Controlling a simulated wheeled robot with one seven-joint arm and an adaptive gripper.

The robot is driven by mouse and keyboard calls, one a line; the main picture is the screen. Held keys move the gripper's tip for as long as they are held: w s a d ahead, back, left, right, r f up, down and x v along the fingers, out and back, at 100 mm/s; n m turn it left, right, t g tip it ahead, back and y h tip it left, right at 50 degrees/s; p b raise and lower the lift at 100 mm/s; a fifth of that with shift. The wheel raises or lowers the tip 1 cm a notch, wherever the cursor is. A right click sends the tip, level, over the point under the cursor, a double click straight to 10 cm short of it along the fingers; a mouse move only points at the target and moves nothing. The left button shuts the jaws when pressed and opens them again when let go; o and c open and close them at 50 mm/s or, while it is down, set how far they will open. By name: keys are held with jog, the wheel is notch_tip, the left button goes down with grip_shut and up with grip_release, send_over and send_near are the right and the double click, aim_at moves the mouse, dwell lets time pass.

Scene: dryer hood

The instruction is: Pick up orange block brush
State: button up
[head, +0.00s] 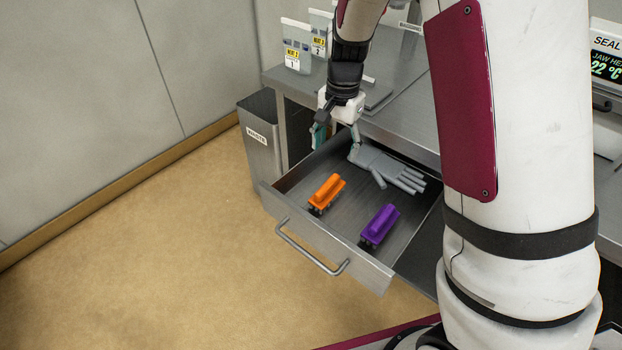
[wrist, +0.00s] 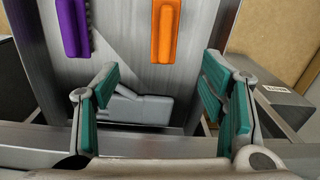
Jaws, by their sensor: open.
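The orange block brush (head: 327,191) lies in the open drawer (head: 300,238), toward its left side, with dark bristles at its near end. In the wrist view the orange brush (wrist: 164,33) shows at the top, beyond the fingertips and between their lines. My gripper (head: 335,133) hangs over the back left of the drawer, behind the brush and apart from it. In the wrist view my gripper (wrist: 160,88) has its two green-padded fingers spread wide with nothing between them.
A purple block brush (head: 380,225) lies right of the orange one. A grey glove (head: 385,167) lies at the drawer's back, below my gripper. A bin marked waste (head: 262,140) stands left of the drawer. The metal counter (head: 392,122) edge is behind it.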

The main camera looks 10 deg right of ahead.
aim_at(329, 182)
jog(key=shift+m, duration=0.3)
jog(key=f, duration=0.7)
jog(key=w+f, duration=0.1)
jog(key=f, duration=0.3)
jog(key=shift+w+a+f+b, duration=0.1)
jog(key=shift+a+b, duration=0.2)
jog(key=shift+b, duration=0.1)
jog(key=shift+f, duration=2.8)
jog(key=c, duration=1.3)
